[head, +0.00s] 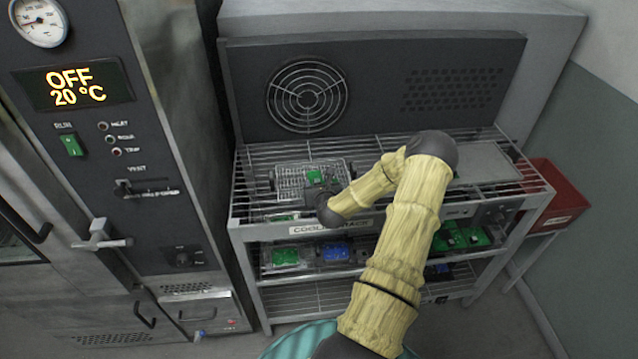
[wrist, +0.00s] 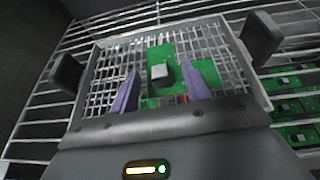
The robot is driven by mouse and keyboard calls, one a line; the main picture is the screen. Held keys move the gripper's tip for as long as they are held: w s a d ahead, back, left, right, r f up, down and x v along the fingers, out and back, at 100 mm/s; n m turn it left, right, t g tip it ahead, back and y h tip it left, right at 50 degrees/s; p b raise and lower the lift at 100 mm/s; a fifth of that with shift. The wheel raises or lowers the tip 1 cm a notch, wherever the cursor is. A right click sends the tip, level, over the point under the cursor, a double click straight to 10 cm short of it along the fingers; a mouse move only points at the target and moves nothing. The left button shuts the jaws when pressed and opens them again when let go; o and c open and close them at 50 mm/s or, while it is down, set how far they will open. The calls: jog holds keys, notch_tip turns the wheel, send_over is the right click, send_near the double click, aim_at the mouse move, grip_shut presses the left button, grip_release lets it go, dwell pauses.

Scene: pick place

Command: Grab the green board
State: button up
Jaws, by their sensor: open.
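The green board (head: 315,177) lies in a small wire basket (head: 285,184) on the top shelf of the cooling rack. In the wrist view the green board (wrist: 158,56) carries a grey square chip and lies inside the wire basket (wrist: 92,62). My gripper (head: 326,198) is over the basket's near right part. In the wrist view my gripper (wrist: 160,90) is open, with its two purple fingertips apart, one left and one right over the board. I cannot tell whether they touch it. The board's near end is partly hidden by the gripper body.
The rack's lower shelf holds another green board (head: 285,257), a blue board (head: 335,252) and more green boards (head: 462,238) at right. A dark fan panel (head: 380,85) stands behind. An oven (head: 90,130) stands left, a red bin (head: 553,195) right.

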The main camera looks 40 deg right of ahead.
jog(key=shift+c, duration=0.5)
grip_shut()
notch_tip(320, 180, up, 10)
jog(key=b, duration=0.2)
dwell(0.4)
